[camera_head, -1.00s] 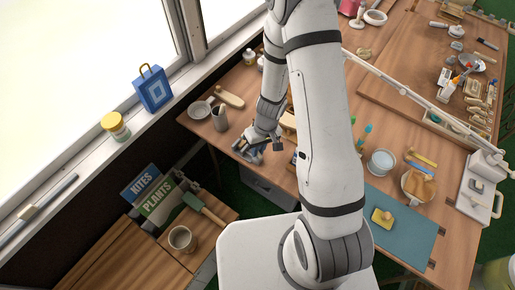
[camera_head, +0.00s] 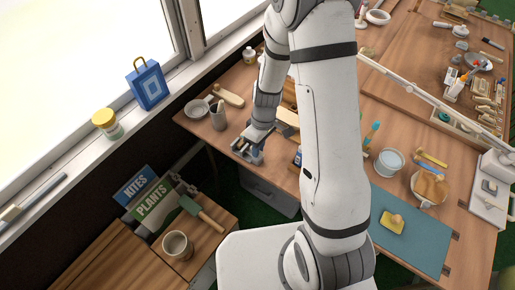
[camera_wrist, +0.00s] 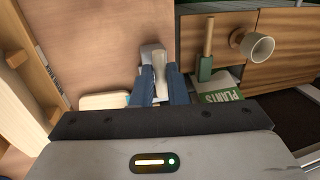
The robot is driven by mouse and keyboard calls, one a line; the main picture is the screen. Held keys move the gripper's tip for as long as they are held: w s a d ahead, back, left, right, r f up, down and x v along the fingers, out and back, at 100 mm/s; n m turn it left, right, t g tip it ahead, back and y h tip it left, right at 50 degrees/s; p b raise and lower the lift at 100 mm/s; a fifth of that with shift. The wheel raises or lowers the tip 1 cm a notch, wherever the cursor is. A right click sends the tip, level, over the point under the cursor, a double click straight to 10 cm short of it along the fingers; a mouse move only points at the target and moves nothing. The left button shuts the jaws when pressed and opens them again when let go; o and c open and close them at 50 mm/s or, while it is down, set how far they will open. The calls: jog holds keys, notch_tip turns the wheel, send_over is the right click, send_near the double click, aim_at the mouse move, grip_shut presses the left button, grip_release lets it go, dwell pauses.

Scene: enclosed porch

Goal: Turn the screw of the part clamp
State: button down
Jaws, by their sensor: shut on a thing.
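My gripper (camera_head: 250,151) is low at the window-side front edge of the wooden workbench (camera_head: 233,100), reaching down from above. In the wrist view its two blue fingers (camera_wrist: 160,88) are close together, shut on a pale grey piece of the part clamp (camera_wrist: 157,58), which sticks out beyond the fingertips. I take this piece to be the clamp's screw. The rest of the clamp is mostly hidden by the fingers and the gripper body, so I cannot tell how far the screw is turned.
A grey cup (camera_head: 217,117) and a small bowl (camera_head: 197,108) stand left of my gripper. Below the bench edge are a lower wooden surface with a mug (camera_head: 178,246), a green-headed tool (camera_head: 200,211) and signs reading KITES and PLANTS (camera_head: 154,203). The window sill runs along the left.

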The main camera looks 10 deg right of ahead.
jog(key=c, duration=1.5)
grip_release()
jog(key=shift+o, duration=0.2)
notch_tip(320, 180, up, 8)
jog(key=w+d, duration=0.1)
jog(key=shift+f, duration=0.15)
